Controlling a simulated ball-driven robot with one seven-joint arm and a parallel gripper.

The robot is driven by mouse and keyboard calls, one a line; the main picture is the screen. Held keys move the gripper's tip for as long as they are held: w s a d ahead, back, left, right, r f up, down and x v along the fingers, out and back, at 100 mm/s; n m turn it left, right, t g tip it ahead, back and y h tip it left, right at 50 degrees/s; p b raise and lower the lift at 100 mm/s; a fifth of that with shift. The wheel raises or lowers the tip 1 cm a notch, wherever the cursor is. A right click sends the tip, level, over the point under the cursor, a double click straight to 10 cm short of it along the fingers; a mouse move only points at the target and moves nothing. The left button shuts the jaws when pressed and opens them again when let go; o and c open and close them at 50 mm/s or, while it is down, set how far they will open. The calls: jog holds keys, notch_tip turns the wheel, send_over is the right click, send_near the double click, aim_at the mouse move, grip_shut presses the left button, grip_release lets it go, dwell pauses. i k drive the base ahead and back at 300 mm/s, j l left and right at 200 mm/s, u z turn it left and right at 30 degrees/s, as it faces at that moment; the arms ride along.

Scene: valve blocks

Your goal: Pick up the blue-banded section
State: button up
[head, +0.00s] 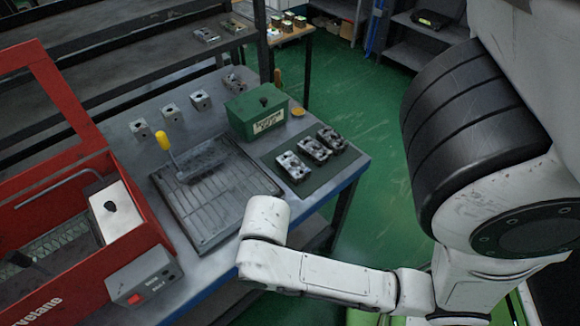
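Three valve block sections lie in a row on a dark mat (297,184) at the right end of the bench: a near one (292,166), a middle one (315,150) and a far one (332,138). They look grey and black. I cannot make out a blue band on any of them at this size. Several small silver blocks stand along the back of the bench, among them a left one (140,130) and a middle one (171,114). My white arm reaches over the bench's front edge, but my gripper is not visible.
A grey ridged tray (215,205) holds a yellow-handled tool (163,141). A green box (257,112) stands behind the mat. A red open machine (140,215) fills the left. Shelves (95,50) stand behind. Green floor (385,150) is clear right of the bench.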

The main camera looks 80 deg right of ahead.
aim_at(288, 163)
jog(key=z, duration=0.45)
jog(key=l+z, duration=0.15)
jog(key=z, duration=0.3)
jog(key=l+z, duration=0.1)
jog(key=z, duration=0.3)
jog(key=l+z, duration=0.1)
jog(key=z, duration=0.35)
jog(key=i+l+z, duration=0.15)
jog(key=l, duration=0.2)
jog(key=k, duration=0.05)
